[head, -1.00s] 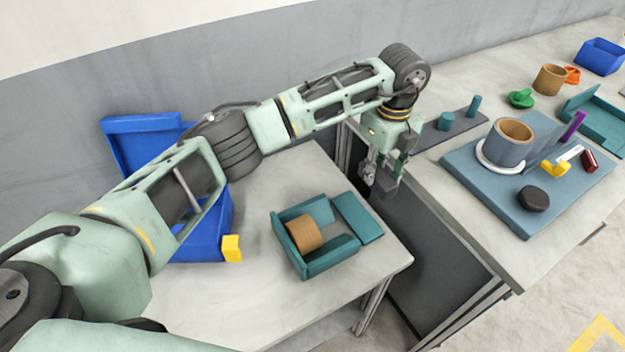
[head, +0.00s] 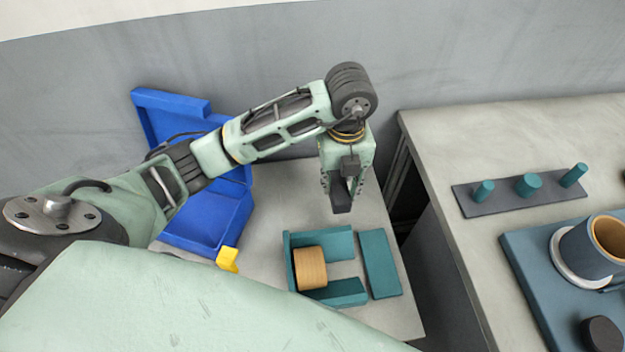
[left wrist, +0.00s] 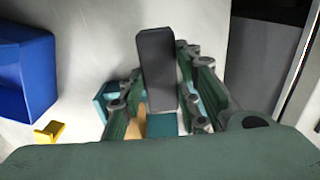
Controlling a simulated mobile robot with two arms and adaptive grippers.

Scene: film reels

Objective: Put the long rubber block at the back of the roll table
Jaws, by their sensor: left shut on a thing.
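My left gripper (head: 345,188) is shut on the long rubber block (left wrist: 157,68), a dark grey bar. The block (head: 341,204) also shows in the head view, hanging below the fingers. They hold it above the back right part of the left table (head: 290,185), behind the teal holder. In the wrist view the block sticks out past the fingers. I cannot tell its exact height. My right gripper is not in view.
A teal holder (head: 347,290) with a tan roll (head: 310,268) and a teal plate (head: 380,264) lie in front. A blue bin (head: 212,218) and a yellow piece (head: 227,259) are left. A gap separates the right table (head: 440,150), with its peg strip (head: 507,200).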

